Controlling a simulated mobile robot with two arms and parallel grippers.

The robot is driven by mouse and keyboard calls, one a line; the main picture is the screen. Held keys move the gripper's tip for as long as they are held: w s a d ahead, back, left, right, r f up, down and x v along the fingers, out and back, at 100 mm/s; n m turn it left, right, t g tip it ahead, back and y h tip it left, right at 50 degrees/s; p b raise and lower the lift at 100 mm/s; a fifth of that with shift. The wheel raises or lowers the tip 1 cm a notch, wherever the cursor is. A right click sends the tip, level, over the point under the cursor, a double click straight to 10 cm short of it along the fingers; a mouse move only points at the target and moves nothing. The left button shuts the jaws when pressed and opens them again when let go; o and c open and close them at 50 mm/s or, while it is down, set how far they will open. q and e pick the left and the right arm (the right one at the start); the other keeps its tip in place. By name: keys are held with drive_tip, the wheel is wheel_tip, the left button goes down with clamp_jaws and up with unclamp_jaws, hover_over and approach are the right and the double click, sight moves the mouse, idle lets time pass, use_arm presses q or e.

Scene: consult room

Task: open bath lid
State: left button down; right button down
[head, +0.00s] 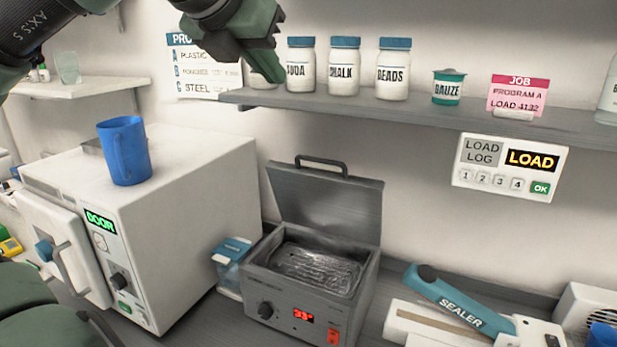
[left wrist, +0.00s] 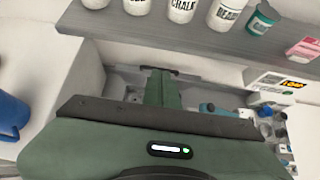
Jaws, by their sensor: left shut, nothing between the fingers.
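The bath (head: 310,285) is a grey metal box on the counter with a red display, a knob and a red switch. Its lid (head: 325,205) stands raised at the back, tilted up, with a dark handle (head: 321,160) along its top edge. The open basin shows a shiny wire-like rack inside. My left gripper (head: 272,68) is above the lid and apart from it, in front of the shelf jars, shut and empty. In the left wrist view my gripper (left wrist: 159,88) hides most of the bath.
A shelf (head: 430,112) with several jars runs above the bath, close to my left gripper. A white steriliser (head: 180,210) with a blue mug (head: 124,150) on top stands left. A blue-handled sealer (head: 450,300) lies right. A load panel (head: 509,167) hangs on the wall.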

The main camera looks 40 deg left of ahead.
use_arm(q)
wheel_tip(320, 180, down, 13)
drive_tip(key=b, duration=1.2)
drive_tip(key=w+r+p+x, duration=0.1)
drive_tip(key=p+x, duration=0.3)
drive_tip(key=x, duration=0.9)
drive_tip(key=shift+w+a+r, duration=0.35)
drive_tip(key=shift+w+r, duration=0.15)
drive_tip(key=shift+r, duration=0.05)
